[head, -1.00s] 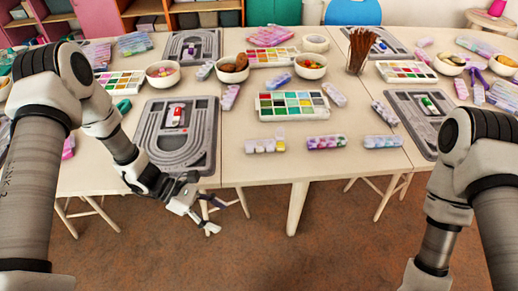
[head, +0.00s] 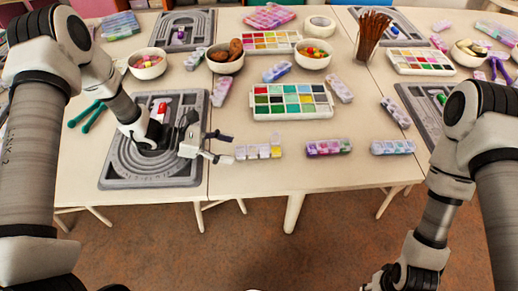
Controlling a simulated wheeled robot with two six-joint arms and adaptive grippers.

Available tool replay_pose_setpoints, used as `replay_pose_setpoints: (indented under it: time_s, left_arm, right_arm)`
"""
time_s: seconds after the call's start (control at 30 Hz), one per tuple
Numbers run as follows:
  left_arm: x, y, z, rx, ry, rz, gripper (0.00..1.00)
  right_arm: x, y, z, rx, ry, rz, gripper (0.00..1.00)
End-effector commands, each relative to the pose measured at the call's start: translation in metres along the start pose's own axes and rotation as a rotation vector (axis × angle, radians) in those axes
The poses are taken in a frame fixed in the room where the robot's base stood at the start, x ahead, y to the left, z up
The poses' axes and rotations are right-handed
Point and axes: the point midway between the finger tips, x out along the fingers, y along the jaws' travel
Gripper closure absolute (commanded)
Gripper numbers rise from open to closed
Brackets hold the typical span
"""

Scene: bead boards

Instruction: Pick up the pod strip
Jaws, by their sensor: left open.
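A pod strip (head: 258,151) with clear, white and yellow pods lies near the table's front edge. Other pod strips lie in line with it to the right: a purple and pink one (head: 328,147) and a lilac and teal one (head: 392,147). My left gripper (head: 227,148) is open and empty, pointing right. Its fingertips are just left of the near end of the white and yellow strip; I cannot tell whether they touch it. My right arm's wrist shows at the bottom edge, with its fingers out of frame.
A grey bead board (head: 112,178) lies under my left forearm. A paint palette (head: 292,101) sits behind the strips. Bowls, a brush cup (head: 370,35) and loose strips stand farther back. Table between palette and strips is clear.

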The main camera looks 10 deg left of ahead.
Motion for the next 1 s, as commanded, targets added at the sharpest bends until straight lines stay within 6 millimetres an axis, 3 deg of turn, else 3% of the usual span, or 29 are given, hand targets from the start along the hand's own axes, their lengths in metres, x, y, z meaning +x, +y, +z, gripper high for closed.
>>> replay_pose_setpoints:
  time_s: [0.2,0.43,0.5,0.6,1.0]
  left_arm:
    - [0.036,-0.005,-0.001,0.001,0.003,-0.003,0.35]
    - [0.038,-0.004,-0.002,0.001,0.001,-0.001,0.35]
    - [0.038,-0.004,-0.002,0.001,0.001,-0.001,0.60]
    - [0.038,-0.004,-0.002,0.001,0.001,-0.001,0.89]
    - [0.037,-0.004,0.001,0.001,0.002,-0.001,0.89]
  right_arm:
    - [-0.006,0.000,-0.001,0.000,0.002,0.000,0.60]
    - [-0.005,0.000,-0.001,0.000,0.001,0.000,0.60]
    - [-0.005,0.000,-0.001,0.000,0.001,0.000,0.60]
    - [-0.005,0.000,-0.001,0.000,0.001,0.000,0.60]
    - [-0.005,0.000,-0.001,0.000,0.001,0.000,0.60]
